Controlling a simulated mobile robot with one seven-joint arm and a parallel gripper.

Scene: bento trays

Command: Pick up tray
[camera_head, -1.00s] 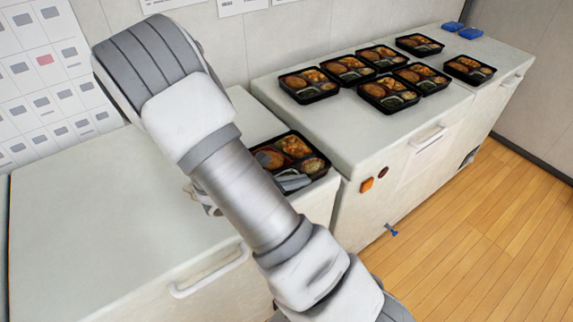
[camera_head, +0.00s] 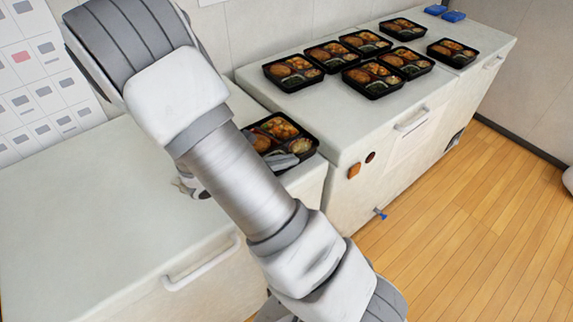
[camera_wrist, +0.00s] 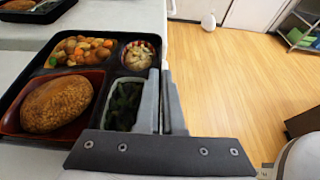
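A black bento tray (camera_head: 315,147) sits on the white counter near its right edge, partly hidden behind my arm in the head view. In the wrist view the tray (camera_wrist: 100,36) holds a brown patty, mixed vegetables, a pale side dish and dark greens. My gripper (camera_wrist: 166,72) is at the tray's right side, with one finger inside over the greens and the other outside the wall. The fingers are close together and look shut on that wall. In the head view the gripper (camera_head: 283,160) shows only partly beyond my arm.
Several more filled black trays stand on the second white counter (camera_head: 340,125), to the right and farther back. Two blue items (camera_head: 453,16) lie at its far end. The near counter (camera_head: 90,220) is clear on the left. Wooden floor (camera_head: 470,220) lies open at the right.

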